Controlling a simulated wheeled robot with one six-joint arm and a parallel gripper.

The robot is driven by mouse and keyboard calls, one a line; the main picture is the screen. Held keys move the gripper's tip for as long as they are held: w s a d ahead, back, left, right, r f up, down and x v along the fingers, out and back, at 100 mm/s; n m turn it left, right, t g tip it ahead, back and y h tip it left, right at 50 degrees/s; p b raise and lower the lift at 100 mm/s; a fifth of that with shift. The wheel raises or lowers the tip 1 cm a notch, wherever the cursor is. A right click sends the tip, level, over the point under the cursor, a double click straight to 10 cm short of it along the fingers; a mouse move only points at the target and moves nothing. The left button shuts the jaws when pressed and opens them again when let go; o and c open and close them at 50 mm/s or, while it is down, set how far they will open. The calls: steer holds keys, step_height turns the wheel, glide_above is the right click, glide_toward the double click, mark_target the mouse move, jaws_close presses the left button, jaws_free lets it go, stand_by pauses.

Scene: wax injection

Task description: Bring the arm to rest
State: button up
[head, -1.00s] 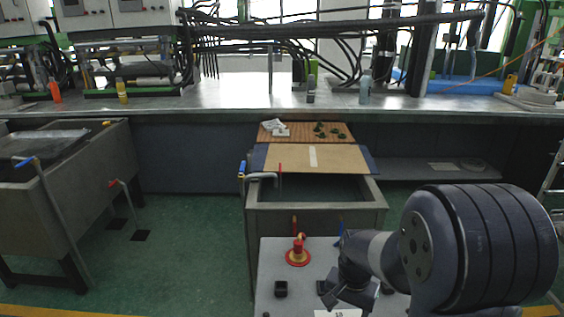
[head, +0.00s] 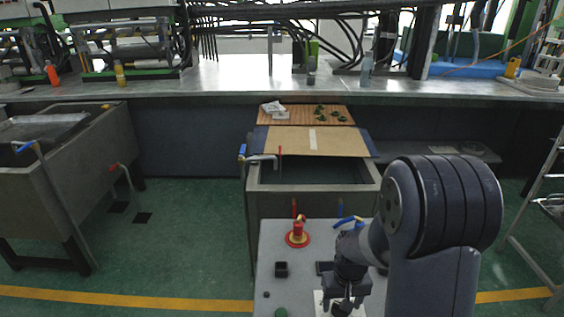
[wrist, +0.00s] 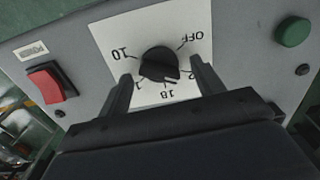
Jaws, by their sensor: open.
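My arm reaches down over the grey control panel (head: 268,290) at the bottom of the head view. My gripper (head: 343,306) is there, above the white dial plate (head: 320,300). In the wrist view my gripper (wrist: 163,82) is open, one finger on each side of the black knob (wrist: 160,64). Nothing is visibly held. Whether the fingers touch the knob I cannot tell. The knob sits on the white plate (wrist: 112,35) marked OFF, 10 and 18; other marks are partly hidden by the fingers.
A red rocker switch (wrist: 47,85) and a green button (wrist: 292,31) flank the dial. Green floor (head: 190,240) lies open to the left.

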steer(key=n+p, duration=0.1)
steer(key=n, duration=0.3)
steer(key=shift+n, duration=0.4)
steer(key=shift+r, duration=0.3)
step_height(320, 180, up, 10)
steer(key=shift+p, duration=0.3)
steer(key=shift+r, duration=0.1)
